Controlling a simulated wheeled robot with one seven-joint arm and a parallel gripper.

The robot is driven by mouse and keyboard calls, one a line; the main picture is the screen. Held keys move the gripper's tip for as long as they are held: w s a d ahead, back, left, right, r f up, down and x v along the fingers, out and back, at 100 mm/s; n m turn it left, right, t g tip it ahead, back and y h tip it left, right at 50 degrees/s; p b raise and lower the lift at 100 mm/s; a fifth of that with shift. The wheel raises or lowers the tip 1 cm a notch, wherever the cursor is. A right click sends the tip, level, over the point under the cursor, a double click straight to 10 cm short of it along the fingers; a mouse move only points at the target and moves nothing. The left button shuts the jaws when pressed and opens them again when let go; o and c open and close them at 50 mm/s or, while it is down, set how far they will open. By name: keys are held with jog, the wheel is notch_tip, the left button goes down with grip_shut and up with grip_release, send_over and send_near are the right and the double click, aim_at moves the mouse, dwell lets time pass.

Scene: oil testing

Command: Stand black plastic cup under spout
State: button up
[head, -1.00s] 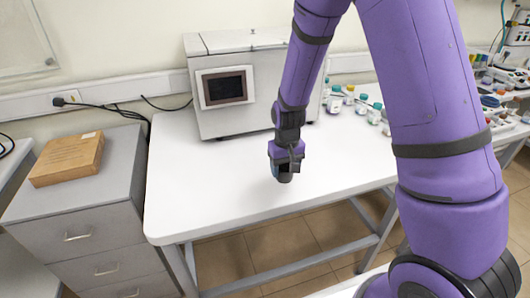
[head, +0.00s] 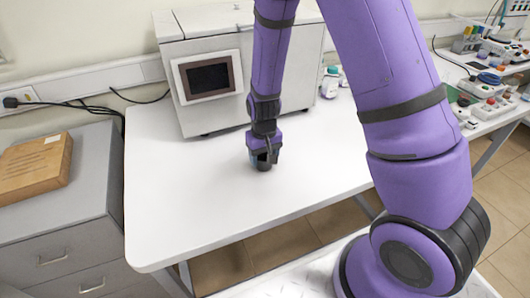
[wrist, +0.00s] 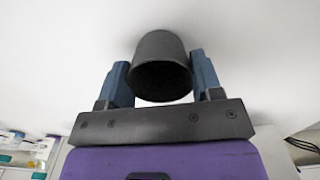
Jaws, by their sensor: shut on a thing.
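The black plastic cup (wrist: 160,65) is between the two blue fingers of my gripper (wrist: 160,80) in the wrist view, with its dark open mouth facing the camera. My gripper is shut on it. In the head view the cup (head: 262,166) shows as a small dark shape below my gripper (head: 264,157), over the white table, in front of the grey machine. I cannot tell whether the cup touches the table. No spout can be made out in either view.
The grey machine (head: 218,118) with a dark screen (head: 208,80) stands at the back of the white table (head: 165,230). Small bottles (head: 330,82) stand right of it. The table's front left is clear.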

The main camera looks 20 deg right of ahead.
jog(key=shift+f, duration=0.15)
jog(key=o, duration=0.9)
notch_tip(320, 180, up, 12)
jog(key=shift+r, duration=0.25)
jog(key=s+d+r+t, duration=0.2)
jog(key=s+d+r, duration=0.1)
jog(key=s+r, duration=0.8)
jog(key=s+d+r+t, duration=0.3)
jog(key=s+r, duration=0.8)
jog(key=r, duration=0.2)
jog(key=shift+s+d+r, duration=0.15)
jog(key=shift+s+d, duration=0.15)
jog(key=shift+d, duration=0.05)
jog(key=shift+o, duration=0.5)
jog(key=shift+s, duration=0.25)
